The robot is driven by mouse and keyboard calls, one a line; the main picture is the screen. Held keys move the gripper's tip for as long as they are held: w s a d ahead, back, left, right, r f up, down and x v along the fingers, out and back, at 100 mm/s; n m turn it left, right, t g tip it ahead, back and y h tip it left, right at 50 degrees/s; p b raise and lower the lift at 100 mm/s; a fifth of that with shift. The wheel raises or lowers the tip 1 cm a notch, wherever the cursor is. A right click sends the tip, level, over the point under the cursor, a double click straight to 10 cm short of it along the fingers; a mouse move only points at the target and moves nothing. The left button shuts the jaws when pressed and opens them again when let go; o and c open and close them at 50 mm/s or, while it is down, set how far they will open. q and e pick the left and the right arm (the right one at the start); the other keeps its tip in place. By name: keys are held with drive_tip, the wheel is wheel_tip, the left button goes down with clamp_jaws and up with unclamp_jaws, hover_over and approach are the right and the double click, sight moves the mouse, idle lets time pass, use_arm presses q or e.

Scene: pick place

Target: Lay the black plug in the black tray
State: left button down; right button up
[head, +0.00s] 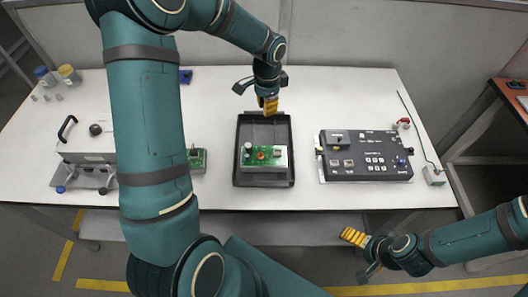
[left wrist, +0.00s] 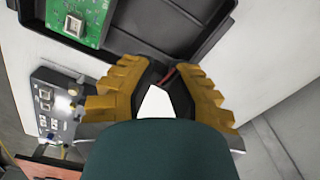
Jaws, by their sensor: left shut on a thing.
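The black tray (head: 239,170) lies in the middle of the white table, with a green circuit board (head: 264,157) in its front part. My left gripper (head: 268,105) is at the tray's back edge, pointing down. In the left wrist view its yellow fingers (left wrist: 163,92) are shut on a dark piece, the black plug (left wrist: 181,98), with a bit of red beside it. The tray (left wrist: 145,43) shows just beyond the fingertips there. The plug is mostly hidden by the fingers and cannot be made out in the head view. My right gripper (head: 355,237) hangs in front of the table, off its edge.
A dark control panel (head: 365,167) stands right of the tray, with a red part and green cable (head: 420,130) beyond it. A grey device with a handle (head: 88,155) and another green board (head: 197,160) are on the left. Bare table lies between tray and panel.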

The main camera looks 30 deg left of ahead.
sight(264, 132)
use_arm(q)
drive_tip(key=f+m+b, duration=0.1)
drive_tip(key=f, duration=0.2)
drive_tip(key=f+m+b, duration=0.1)
drive_tip(key=f, duration=0.2)
drive_tip(key=a+f+m, duration=0.1)
drive_tip(key=f, duration=0.3)
drive_tip(key=shift+w+a+b, duration=0.1)
drive_tip(key=shift+w+b, duration=0.2)
drive_tip(key=shift+b, duration=0.1)
drive_tip(key=shift+r, duration=0.1)
drive_tip(key=shift+f, duration=0.5)
drive_tip(key=c, duration=1)
unclamp_jaws()
